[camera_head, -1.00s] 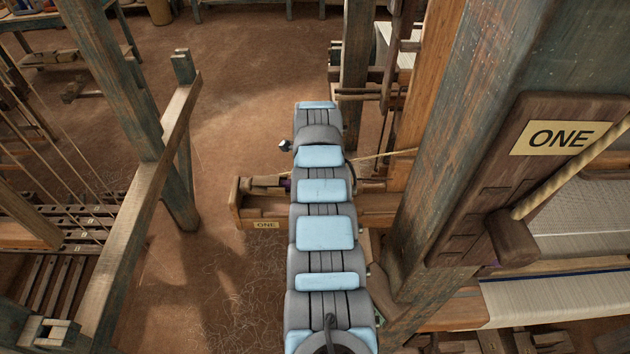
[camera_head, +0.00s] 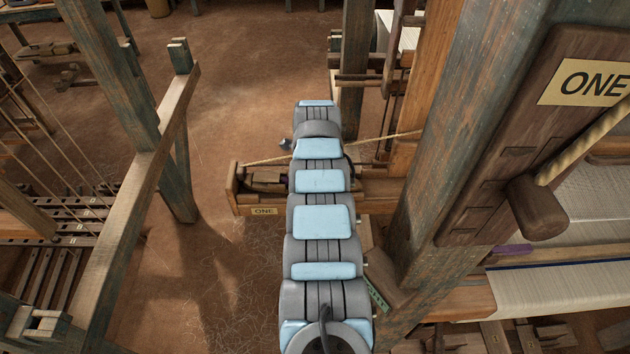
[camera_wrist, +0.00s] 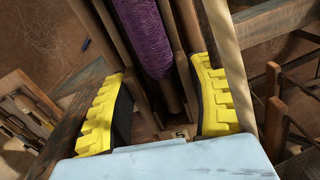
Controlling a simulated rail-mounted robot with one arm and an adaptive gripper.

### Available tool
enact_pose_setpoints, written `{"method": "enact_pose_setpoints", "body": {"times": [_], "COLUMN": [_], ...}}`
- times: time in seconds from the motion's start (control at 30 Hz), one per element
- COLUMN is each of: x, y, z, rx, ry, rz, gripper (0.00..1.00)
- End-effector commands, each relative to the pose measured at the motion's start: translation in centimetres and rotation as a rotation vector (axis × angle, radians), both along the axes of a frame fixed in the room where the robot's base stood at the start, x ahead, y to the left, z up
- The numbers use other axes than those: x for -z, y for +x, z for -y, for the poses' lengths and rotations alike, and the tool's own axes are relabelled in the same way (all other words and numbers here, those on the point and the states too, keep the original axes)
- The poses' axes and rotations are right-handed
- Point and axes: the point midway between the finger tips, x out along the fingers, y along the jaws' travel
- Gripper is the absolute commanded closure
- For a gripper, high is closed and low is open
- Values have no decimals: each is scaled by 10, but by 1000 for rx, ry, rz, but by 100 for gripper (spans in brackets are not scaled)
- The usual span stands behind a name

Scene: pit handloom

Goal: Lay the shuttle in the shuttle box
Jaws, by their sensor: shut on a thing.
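The shuttle, dark wood around a purple yarn bobbin (camera_wrist: 148,40), lies between the yellow-padded fingers of my gripper (camera_wrist: 165,100) in the wrist view. My gripper is shut on it; its near end points down between the pads. In the head view my own arm hides the gripper and most of the shuttle. The shuttle box (camera_head: 236,192), a wooden trough with a small "ONE" plate (camera_head: 264,211), sticks out left from the loom under my arm. A dark piece (camera_head: 266,178) shows inside its left end. Whether the shuttle touches the box floor I cannot tell.
A thick loom post (camera_head: 440,160) stands right of my arm, with a "ONE" board (camera_head: 545,130) on it. A pale cord (camera_head: 385,143) crosses above the box. Another wooden frame (camera_head: 140,190) stands at left. Open earth floor (camera_head: 235,90) lies between.

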Motion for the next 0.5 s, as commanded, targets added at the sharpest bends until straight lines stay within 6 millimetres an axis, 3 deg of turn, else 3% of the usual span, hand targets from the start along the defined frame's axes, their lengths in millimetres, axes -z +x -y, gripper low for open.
{"method": "enact_pose_setpoints", "body": {"times": [0.27, 0.3, 0.4, 0.5], "x": [4, 4, 4, 4], "y": [-2, -2, -2, -1], "z": [-1, -1, -1, -1], "rx": [-1, -1, -1, -1], "ry": [1, 1, 1, 1], "rz": [-6, -6, -6, -5], "gripper": [81, 38, 10, 10]}}
